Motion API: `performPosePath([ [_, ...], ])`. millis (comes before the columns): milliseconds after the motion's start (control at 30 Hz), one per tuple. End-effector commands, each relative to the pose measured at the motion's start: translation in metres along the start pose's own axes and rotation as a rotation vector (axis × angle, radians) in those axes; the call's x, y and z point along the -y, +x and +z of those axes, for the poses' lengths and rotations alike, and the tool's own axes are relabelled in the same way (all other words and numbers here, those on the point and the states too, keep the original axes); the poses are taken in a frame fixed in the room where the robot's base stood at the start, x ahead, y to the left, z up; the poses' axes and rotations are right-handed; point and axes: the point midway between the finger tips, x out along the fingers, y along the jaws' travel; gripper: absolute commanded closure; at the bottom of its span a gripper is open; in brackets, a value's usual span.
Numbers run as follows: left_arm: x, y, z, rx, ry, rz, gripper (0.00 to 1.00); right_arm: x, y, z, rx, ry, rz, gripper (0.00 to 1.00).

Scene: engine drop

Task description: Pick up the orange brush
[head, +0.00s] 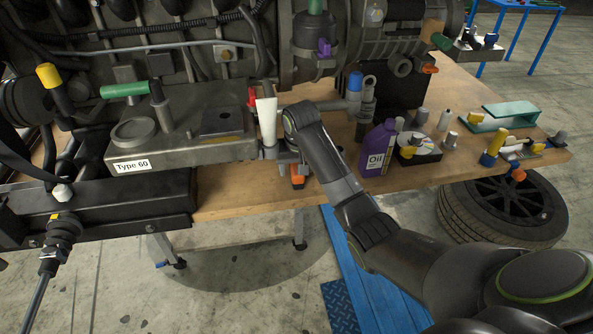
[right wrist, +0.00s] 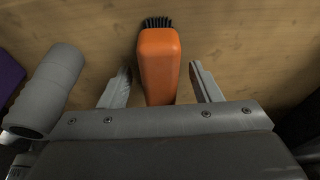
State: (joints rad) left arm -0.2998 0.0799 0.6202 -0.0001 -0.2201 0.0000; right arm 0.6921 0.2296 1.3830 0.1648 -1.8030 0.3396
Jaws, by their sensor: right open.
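The orange brush (right wrist: 159,62) lies on the wooden table in the right wrist view, its black bristles at the far end. My right gripper (right wrist: 160,85) is open, with one finger on each side of the brush's orange body and gaps showing on both sides. In the head view, a small part of the orange brush (head: 297,181) shows below my right gripper (head: 285,165) near the table's front edge. My arm and gripper hide most of it there. My left gripper is not in view.
A grey cylinder (right wrist: 48,88) lies close left of my right gripper. In the head view, a purple oil bottle (head: 376,150) stands right of my forearm. The engine and a grey Type 60 block (head: 185,157) stand left and behind. A tyre (head: 500,215) lies on the floor.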

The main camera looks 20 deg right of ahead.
Motion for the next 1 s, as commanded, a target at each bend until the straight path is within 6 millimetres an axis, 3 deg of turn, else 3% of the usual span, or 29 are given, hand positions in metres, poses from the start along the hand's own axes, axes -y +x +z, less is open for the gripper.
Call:
performPosePath([
  [367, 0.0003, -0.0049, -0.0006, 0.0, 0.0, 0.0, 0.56, -0.0002, 0.0122, 0.001, 0.0, 0.0, 0.0, 0.42],
  [767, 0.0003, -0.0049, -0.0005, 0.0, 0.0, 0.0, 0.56, -0.0001, 0.012, 0.0012, 0.0, 0.0, 0.0, 0.92],
  [1000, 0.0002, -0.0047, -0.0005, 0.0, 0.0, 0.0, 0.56, 0.0, 0.0114, 0.0008, -0.001, 0.0, 0.0, 0.93],
])
